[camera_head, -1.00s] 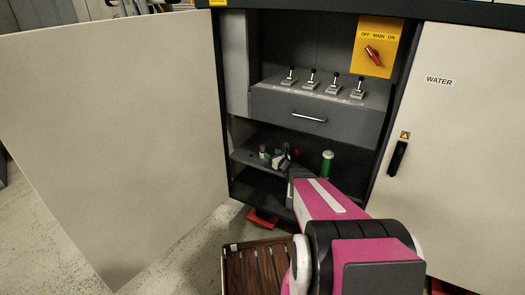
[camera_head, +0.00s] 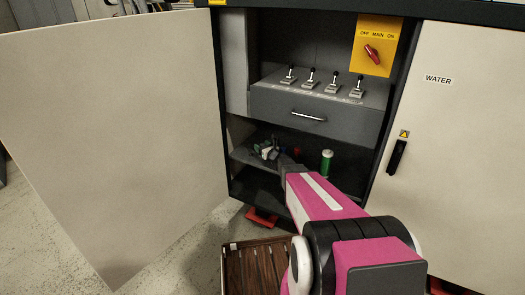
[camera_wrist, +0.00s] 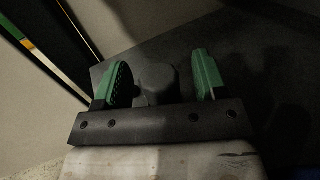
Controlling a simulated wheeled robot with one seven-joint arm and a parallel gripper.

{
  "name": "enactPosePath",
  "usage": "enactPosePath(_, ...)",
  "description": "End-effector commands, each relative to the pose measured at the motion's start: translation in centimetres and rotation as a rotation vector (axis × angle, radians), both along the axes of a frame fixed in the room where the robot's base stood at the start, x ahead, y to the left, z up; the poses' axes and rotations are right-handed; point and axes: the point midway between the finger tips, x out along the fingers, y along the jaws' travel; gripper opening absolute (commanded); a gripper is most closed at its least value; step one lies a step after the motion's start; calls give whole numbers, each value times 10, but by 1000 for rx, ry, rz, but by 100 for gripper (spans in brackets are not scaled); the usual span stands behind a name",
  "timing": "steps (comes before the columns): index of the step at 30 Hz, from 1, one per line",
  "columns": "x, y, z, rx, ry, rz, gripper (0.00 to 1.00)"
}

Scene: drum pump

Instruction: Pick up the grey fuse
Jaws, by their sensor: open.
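A dark grey, rounded upright piece that looks like the grey fuse (camera_wrist: 157,80) stands between the two green fingers of my gripper (camera_wrist: 160,82) in the wrist view. The fingers are apart, with a gap visible on each side of it. In the head view my gripper (camera_head: 267,149) is over the lower shelf (camera_head: 245,157) of the open cabinet, under the drawer. I cannot make out the grey fuse there, as my gripper and arm cover that spot.
A green cylinder with a pale top (camera_head: 327,163) and a small red item (camera_head: 296,153) stand to the right on the shelf. The drawer (camera_head: 315,117) is close above. The open door (camera_head: 115,140) is to the left. A brown slatted box (camera_head: 250,268) stands below.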

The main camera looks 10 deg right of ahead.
Motion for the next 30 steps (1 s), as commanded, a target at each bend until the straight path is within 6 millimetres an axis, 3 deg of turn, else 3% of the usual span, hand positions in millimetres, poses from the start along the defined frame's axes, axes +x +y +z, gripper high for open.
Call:
enactPosePath(1,0,0,0,0,0,0,56)
enactPosePath(5,0,0,0,0,0,0,13)
enactPosePath(6,0,0,0,0,0,0,12)
enactPosePath(19,-1,0,6,-1,0,1,12)
enactPosePath(27,-2,0,42,-1,-2,0,12)
enactPosePath(30,-18,15,54,0,0,3,12)
